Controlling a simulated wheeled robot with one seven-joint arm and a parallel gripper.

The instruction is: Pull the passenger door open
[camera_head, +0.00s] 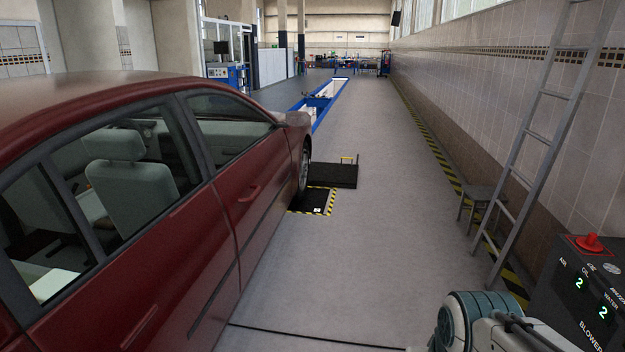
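The dark red car (160,250) fills the left side, its front pointing away from me. Its front side door (262,205) looks shut, flush with the body. The door handle (250,193) sits below the window line near the door's rear edge. Nothing touches the handle. The rear door (170,270), nearer to me, also looks shut, with its handle (140,326) low at the left. Part of my arm shows at the bottom right, apart from the car. My gripper's fingers are not in view.
Clear grey floor (350,250) lies between the car and the right wall. A cable (315,339) crosses the floor in front of me. A ladder (535,135) leans at the right by a small stool (478,203). A control box (585,290) stands at bottom right.

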